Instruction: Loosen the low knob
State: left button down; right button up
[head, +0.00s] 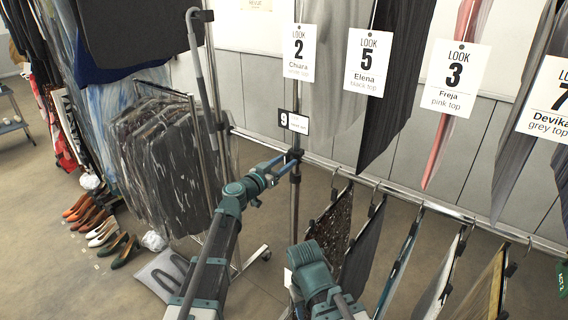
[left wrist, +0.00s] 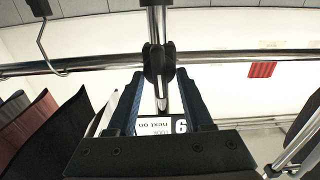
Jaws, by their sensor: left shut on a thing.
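The low knob (left wrist: 158,62) is a dark clamp knob where the upright pole meets the lower rail. It also shows in the head view (head: 294,154), small and partly covered by my gripper. My left gripper (head: 284,159) reaches it from the left. In the left wrist view the two blue fingers of my left gripper (left wrist: 160,74) have the knob between their tips and are shut on it. My right arm shows at the bottom middle of the head view, but its gripper cannot be seen.
A number 9 card (head: 294,122) hangs on the pole (head: 296,200) just above the knob. Look cards and garments hang on the right. More garments hang from the lower rail (head: 400,190). A covered garment rack (head: 165,160) and shoes (head: 95,228) are at left.

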pick_arm(q)
jog(key=n, duration=0.4)
jog(key=shift+w+a+n, duration=0.1)
jog(key=shift+n, duration=0.3)
jog(key=n, duration=0.4)
jog(key=shift+a+f, duration=0.1)
jog(key=shift+f+n+b, duration=0.2)
jog(key=shift+n+b, duration=0.15)
jog(key=shift+n, duration=3.95)
jog(key=shift+c, duration=1.5)
grip_release()
jog(key=shift+w, duration=0.1)
jog(key=shift+a, duration=0.1)
jog(key=v, duration=1.3)
jog(key=shift+s+a, duration=0.25)
jog(key=shift+s, duration=0.1)
